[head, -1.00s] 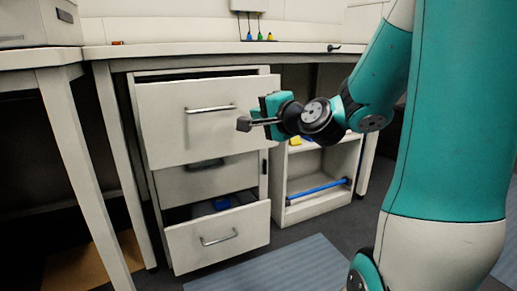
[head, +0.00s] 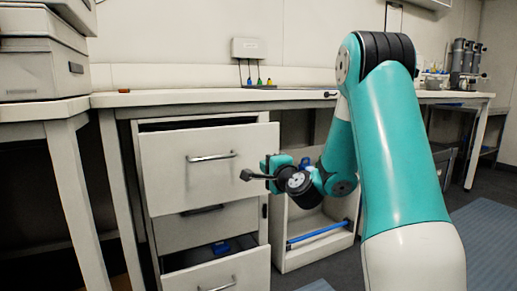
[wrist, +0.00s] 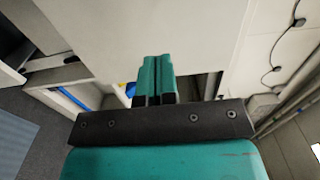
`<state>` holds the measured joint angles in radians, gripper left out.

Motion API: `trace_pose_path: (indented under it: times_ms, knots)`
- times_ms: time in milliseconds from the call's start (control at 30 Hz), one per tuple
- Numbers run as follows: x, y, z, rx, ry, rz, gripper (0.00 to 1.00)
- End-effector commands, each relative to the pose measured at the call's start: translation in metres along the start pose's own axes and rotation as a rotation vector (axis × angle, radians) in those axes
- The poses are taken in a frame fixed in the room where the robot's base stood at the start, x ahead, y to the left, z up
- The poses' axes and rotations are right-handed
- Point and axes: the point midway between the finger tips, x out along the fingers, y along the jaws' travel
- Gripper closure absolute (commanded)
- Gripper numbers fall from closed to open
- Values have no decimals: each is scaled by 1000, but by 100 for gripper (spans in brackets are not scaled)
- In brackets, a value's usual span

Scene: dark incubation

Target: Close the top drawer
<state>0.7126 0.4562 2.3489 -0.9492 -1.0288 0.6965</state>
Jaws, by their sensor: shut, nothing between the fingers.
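The top drawer (head: 208,168) is pulled out of the cabinet under the bench, with a dark gap above its front. Its silver bar handle (head: 211,157) is on the pale front panel. My gripper (head: 246,175) is shut and empty. In the head view it overlaps the right part of the drawer front, to the right of and below the handle. In the wrist view the closed teal fingers (wrist: 155,80) point at a pale panel (wrist: 150,30). I cannot tell whether they touch it.
The bottom drawer (head: 222,274) is also pulled out, with a blue item (head: 221,247) inside. The middle drawer (head: 205,226) sits further back. An open shelf unit with a blue rod (head: 318,233) stands to the right. Bench legs (head: 120,200) flank the left side.

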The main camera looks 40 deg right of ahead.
Motion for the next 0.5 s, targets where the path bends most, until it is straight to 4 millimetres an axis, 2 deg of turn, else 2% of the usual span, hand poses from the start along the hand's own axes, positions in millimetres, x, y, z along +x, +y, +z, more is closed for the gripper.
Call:
trace_pose_path:
  times_ms: [33,200,500]
  knots:
    - [11,-8,1,1,-2,2,100]
    - [36,-6,0,1,0,0,100]
    - [55,-1,0,0,1,0,100]
